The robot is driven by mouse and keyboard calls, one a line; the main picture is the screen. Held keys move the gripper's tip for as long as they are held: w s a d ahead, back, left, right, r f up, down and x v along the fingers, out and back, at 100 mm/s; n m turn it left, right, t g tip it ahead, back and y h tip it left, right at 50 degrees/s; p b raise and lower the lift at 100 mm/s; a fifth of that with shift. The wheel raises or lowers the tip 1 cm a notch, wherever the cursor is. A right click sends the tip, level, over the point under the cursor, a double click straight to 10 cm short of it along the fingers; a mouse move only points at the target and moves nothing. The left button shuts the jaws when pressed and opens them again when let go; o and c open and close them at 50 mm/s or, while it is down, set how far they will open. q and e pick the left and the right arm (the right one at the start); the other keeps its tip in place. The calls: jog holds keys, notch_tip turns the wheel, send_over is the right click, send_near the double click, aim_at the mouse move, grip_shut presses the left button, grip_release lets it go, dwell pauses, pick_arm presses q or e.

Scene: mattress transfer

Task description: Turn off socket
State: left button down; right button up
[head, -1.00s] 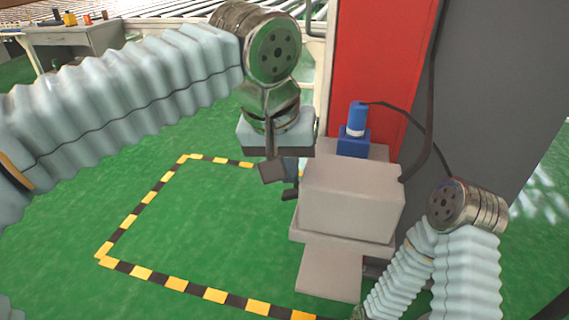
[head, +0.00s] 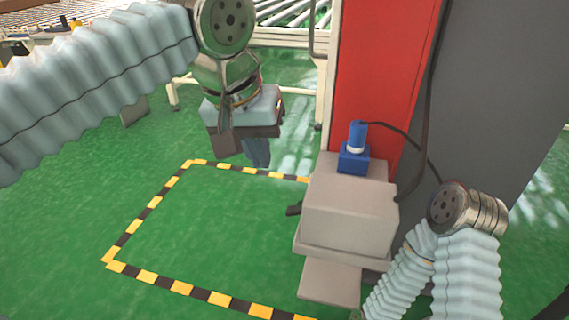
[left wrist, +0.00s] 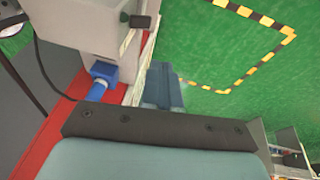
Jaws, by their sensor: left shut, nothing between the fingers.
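A light grey box (head: 350,212) stands at the foot of the red panel. A blue plug or socket fitting (head: 355,150) sits upright on top of it, with a dark cable. A small black switch or lever (head: 293,210) sticks out of the box's left side; I cannot tell its on or off position. My left gripper (head: 257,153) is shut and empty, to the upper left of the switch and apart from it. In the left wrist view its fingers (left wrist: 162,90) point toward the floor, with the blue fitting (left wrist: 101,75) and black switch (left wrist: 141,21) beyond. My right gripper is out of view.
A red panel (head: 380,85) and a dark grey cabinet (head: 480,100) rise behind the box. A yellow-black floor marking (head: 155,200) encloses clear green floor to its left. A roller conveyor (head: 285,12) stands at the back.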

pick_arm(q)
jog(key=a+r, duration=0.3)
jog(key=shift+s+a+r, duration=0.2)
jog(key=shift+s+a, duration=0.1)
